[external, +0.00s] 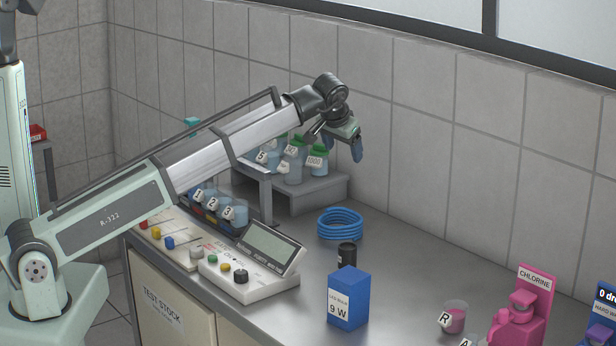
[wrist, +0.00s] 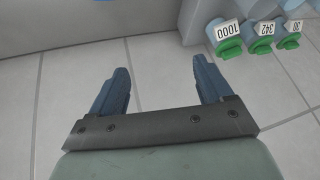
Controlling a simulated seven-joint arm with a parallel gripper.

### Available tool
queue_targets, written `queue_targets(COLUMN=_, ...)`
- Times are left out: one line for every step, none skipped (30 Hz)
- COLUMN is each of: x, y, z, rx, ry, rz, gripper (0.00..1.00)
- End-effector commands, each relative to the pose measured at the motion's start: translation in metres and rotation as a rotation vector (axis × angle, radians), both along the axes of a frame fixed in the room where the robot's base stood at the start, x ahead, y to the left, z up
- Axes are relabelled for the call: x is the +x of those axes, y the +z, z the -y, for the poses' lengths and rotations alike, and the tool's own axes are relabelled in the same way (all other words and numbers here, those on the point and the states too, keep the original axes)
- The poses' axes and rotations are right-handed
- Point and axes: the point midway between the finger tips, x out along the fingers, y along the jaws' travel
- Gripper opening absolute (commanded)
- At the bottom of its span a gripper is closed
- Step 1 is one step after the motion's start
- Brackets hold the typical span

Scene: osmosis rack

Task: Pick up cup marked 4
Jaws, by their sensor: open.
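No cup marked 4 is readable in either view; my arm covers part of the rack area. Cups marked 1 (external: 198,195), 2 (external: 213,204) and 3 (external: 229,213) stand in a row in a dark holder behind the meter. A container marked 5 (external: 262,158) is on the raised grey step, partly behind my arm. My gripper (external: 357,150) is open and empty, high near the tiled wall, to the right of the step. In the wrist view its two blue fingers (wrist: 161,75) are apart with only tiled wall between them.
Green-capped bottles, one marked 1000 (external: 316,162), stand on the step (external: 330,190); the 1000 bottle also shows in the wrist view (wrist: 228,30). A blue coil (external: 340,223), black canister (external: 346,256), blue box (external: 348,297), meter (external: 268,245) and pink chlorine holder (external: 537,285) stand on the counter.

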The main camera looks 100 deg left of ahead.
Motion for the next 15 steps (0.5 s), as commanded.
queue_targets(x=-0.018, y=0.002, z=-0.018, rx=-0.014, ry=0.018, rz=0.002, gripper=0.79)
queue_targets(x=-0.027, y=0.002, z=-0.027, rx=-0.023, ry=0.024, rz=0.003, gripper=0.79)
queue_targets(x=-0.039, y=0.003, z=-0.039, rx=-0.035, ry=0.033, rz=0.005, gripper=0.79)
queue_targets(x=-0.049, y=0.004, z=-0.048, rx=-0.043, ry=0.040, rz=0.007, gripper=0.79)
queue_targets(x=-0.059, y=0.005, z=-0.056, rx=-0.051, ry=0.046, rz=0.008, gripper=0.79)
queue_targets(x=-0.072, y=0.007, z=-0.067, rx=-0.062, ry=0.055, rz=0.013, gripper=0.79)
queue_targets(x=-0.082, y=0.008, z=-0.076, rx=-0.069, ry=0.061, rz=0.015, gripper=0.79)
queue_targets(x=-0.091, y=0.009, z=-0.083, rx=-0.078, ry=0.067, rz=0.018, gripper=0.79)
queue_targets(x=-0.105, y=0.010, z=-0.094, rx=-0.088, ry=0.075, rz=0.021, gripper=0.79)
queue_targets(x=-0.115, y=0.011, z=-0.101, rx=-0.095, ry=0.081, rz=0.024, gripper=0.79)
queue_targets(x=-0.125, y=0.012, z=-0.108, rx=-0.104, ry=0.086, rz=0.028, gripper=0.79)
queue_targets(x=-0.140, y=0.014, z=-0.118, rx=-0.113, ry=0.095, rz=0.032, gripper=0.79)
queue_targets(x=-0.150, y=0.015, z=-0.125, rx=-0.120, ry=0.099, rz=0.036, gripper=0.79)
queue_targets(x=-0.160, y=0.016, z=-0.131, rx=-0.127, ry=0.105, rz=0.040, gripper=0.79)
queue_targets(x=-0.175, y=0.017, z=-0.140, rx=-0.137, ry=0.112, rz=0.046, gripper=0.79)
